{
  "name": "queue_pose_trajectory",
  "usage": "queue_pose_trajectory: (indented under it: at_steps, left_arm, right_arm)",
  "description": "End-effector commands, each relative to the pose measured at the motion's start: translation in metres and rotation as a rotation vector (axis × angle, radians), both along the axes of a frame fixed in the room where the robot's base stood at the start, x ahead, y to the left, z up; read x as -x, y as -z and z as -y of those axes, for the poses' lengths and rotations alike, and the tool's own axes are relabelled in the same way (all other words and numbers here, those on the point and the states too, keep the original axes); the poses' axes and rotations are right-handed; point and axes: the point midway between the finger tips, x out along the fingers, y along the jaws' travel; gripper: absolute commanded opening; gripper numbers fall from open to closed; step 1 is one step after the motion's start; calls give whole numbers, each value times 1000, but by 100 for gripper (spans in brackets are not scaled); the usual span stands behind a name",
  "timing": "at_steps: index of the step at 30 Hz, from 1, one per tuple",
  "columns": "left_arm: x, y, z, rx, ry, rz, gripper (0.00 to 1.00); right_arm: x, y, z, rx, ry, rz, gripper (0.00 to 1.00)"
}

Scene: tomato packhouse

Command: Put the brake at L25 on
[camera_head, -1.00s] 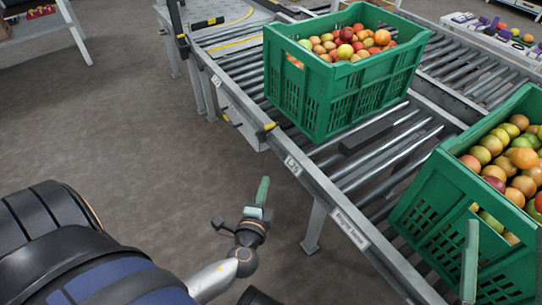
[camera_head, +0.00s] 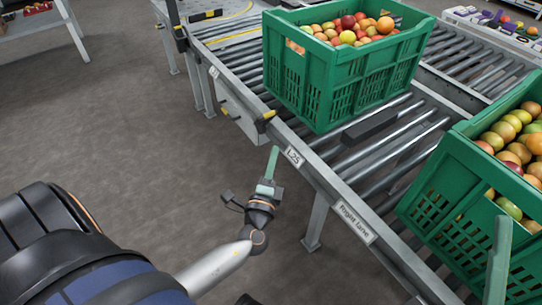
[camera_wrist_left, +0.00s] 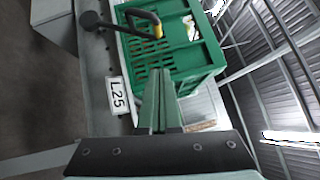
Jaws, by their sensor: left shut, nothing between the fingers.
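The L25 label (camera_head: 293,156) is on the near side rail of the roller conveyor, and also shows in the left wrist view (camera_wrist_left: 118,96). Left of it, a dark lever with a yellow part (camera_head: 265,120) sits on the rail. In the left wrist view the dark lever (camera_wrist_left: 150,19) shows in front of a green crate. My left gripper (camera_head: 274,150) is shut and empty, its green fingers pointing up beside the rail, close to the label and below the lever, apart from it. A green finger of my right gripper (camera_head: 498,260) shows at the lower right; its opening cannot be judged.
A green crate of tomatoes (camera_head: 310,90) stands on the rollers behind the lever. Another green crate (camera_head: 440,205) stands to the right. A dark bar (camera_head: 369,126) lies between them across the rollers. The floor at left is clear.

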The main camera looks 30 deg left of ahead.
Motion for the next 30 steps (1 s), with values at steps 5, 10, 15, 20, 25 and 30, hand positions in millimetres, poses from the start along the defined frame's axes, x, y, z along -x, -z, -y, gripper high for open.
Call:
queue_pose_trajectory:
  at_steps: [5, 10, 15, 20, 25, 30]
  left_arm:
    - [-38, -6, -15, 2, -2, 2, 0]
    - [-66, -11, -31, 0, -2, 0, 0]
    - [-73, -15, -52, 0, -1, -1, 0]
    - [-76, -17, -60, -1, 0, -1, 0]
    - [-76, -17, -61, 0, 0, -1, 0]
    - [-76, -17, -61, 0, 0, -1, 0]
  right_arm:
    - [0, 1, 0, 0, 0, -1, 86]
    - [0, 1, 0, 0, 0, -1, 86]
    - [0, 0, 0, 0, 0, -1, 86]
    - [0, 0, 0, 1, 1, -1, 86]
    - [0, 0, 0, 1, 1, -1, 86]
    - [0, 0, 0, 1, 1, 0, 86]
